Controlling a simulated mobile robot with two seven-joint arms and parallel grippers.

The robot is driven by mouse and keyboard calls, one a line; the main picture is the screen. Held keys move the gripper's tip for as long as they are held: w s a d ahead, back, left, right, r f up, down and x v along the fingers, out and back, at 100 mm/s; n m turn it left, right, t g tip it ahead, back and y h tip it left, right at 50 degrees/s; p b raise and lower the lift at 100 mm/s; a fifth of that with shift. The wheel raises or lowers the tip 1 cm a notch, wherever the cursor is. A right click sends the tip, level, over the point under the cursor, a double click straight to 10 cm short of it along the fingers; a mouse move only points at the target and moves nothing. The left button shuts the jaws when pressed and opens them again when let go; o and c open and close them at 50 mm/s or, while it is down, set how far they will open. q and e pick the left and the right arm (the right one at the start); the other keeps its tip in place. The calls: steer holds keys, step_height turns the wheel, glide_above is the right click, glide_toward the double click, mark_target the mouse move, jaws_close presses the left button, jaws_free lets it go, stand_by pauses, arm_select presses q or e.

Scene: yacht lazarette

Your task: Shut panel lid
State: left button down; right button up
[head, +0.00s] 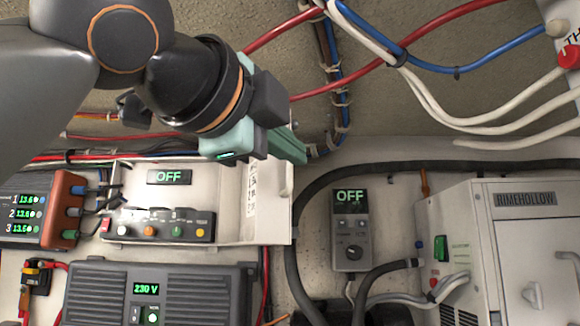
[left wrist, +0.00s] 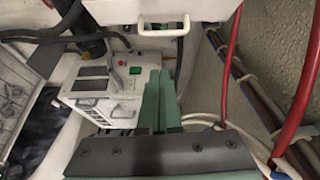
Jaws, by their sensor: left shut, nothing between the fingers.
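The panel (head: 128,203) is a white box on the wall at centre left in the head view, with an OFF display and a row of coloured knobs. Its white lid (head: 271,205) stands open on the right side, with a printed label on its inner face. My left gripper (head: 296,152) comes in from the upper left, its green fingers shut and empty. The fingers overlap the lid's upper right corner in the picture; I cannot tell if they touch it. In the left wrist view the shut fingers (left wrist: 160,92) point up, below a white part with a handle (left wrist: 181,24). My right gripper is out of view.
A grey controller (head: 351,228) with an OFF display and a white RIMEHOLLOW cabinet (head: 515,240) stand to the right. A dark 230 V unit (head: 158,292) sits below the panel. Black hoses (head: 292,250) run close to the lid's right side. Red and blue cables (head: 375,66) cross above.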

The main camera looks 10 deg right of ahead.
arm_select(q)
steer(key=r+p+x, duration=0.1)
steer(key=p+x, duration=0.3)
steer(key=x, duration=0.6)
steer(key=a, duration=0.2)
steer(key=a+b, duration=0.1)
steer(key=a, duration=0.1)
steer(key=shift+s, duration=0.25)
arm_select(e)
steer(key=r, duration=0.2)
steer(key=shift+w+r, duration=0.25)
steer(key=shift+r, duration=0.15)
arm_select(q)
steer(key=shift+r, duration=0.1)
steer(key=shift+a, duration=0.25)
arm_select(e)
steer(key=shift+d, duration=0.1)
